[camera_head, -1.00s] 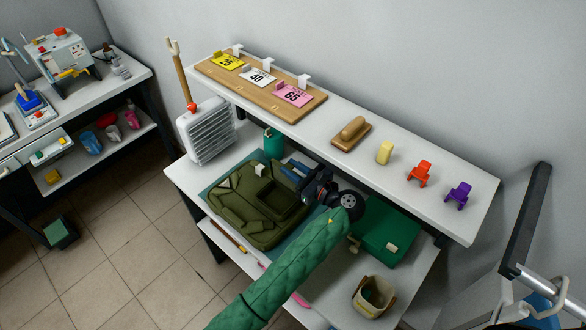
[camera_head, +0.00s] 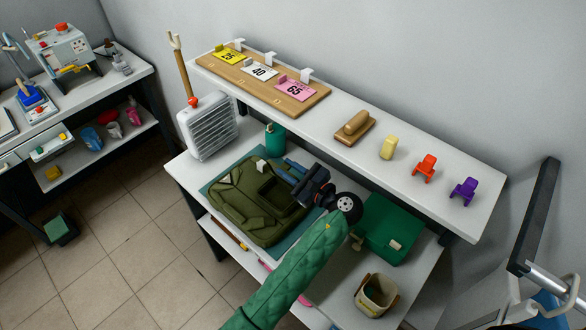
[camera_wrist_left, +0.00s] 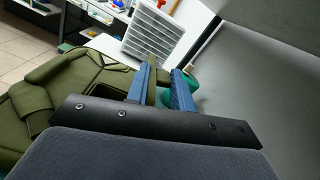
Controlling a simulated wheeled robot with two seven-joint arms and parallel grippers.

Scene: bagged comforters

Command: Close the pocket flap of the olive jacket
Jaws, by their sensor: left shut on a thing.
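The olive jacket (camera_head: 232,208) lies flat on a teal mat on the lower bench top. Its pocket (camera_head: 268,190) shows as a dark rectangle near the jacket's middle. My left gripper (camera_head: 290,172) reaches over the jacket's right side, beside the pocket. In the left wrist view its two blue fingers (camera_wrist_left: 162,82) have a strip of olive cloth (camera_wrist_left: 151,62) between them, which looks like the pocket flap. The flap is mostly hidden by the gripper in the head view. The jacket also fills the left of the wrist view (camera_wrist_left: 75,80). My right gripper is not in view.
A green bottle (camera_head: 275,141) stands behind the jacket, and a white louvred heater (camera_head: 208,126) is at the left. A green box (camera_head: 388,228) and a small bucket (camera_head: 375,294) are to the right. The raised shelf (camera_head: 335,92) overhangs the bench's back.

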